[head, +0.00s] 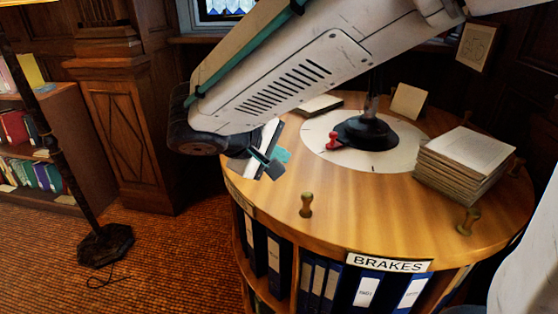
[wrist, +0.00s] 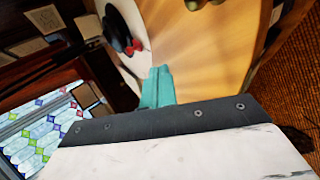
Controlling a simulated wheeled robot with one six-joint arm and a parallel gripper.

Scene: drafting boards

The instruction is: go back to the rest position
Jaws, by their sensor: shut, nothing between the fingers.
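My gripper (head: 272,163) is at the left side of the round wooden table (head: 360,212) in the head view, under the end of my white arm. Its teal fingers are together and hold nothing. They also show in the wrist view (wrist: 157,88), pressed side by side and pointing toward the tabletop (wrist: 205,55). The gap between the fingertips and the wood cannot be judged. My arm crosses the top of the head view and hides part of the table's back.
A black lamp base (head: 375,135) with a small red part stands on a white disc (head: 318,140). A paper stack (head: 465,160) is at the right. Wooden-handled stamps stand near the front (head: 306,205) and right (head: 468,221) edges. A floor lamp base (head: 105,245) stands at the left.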

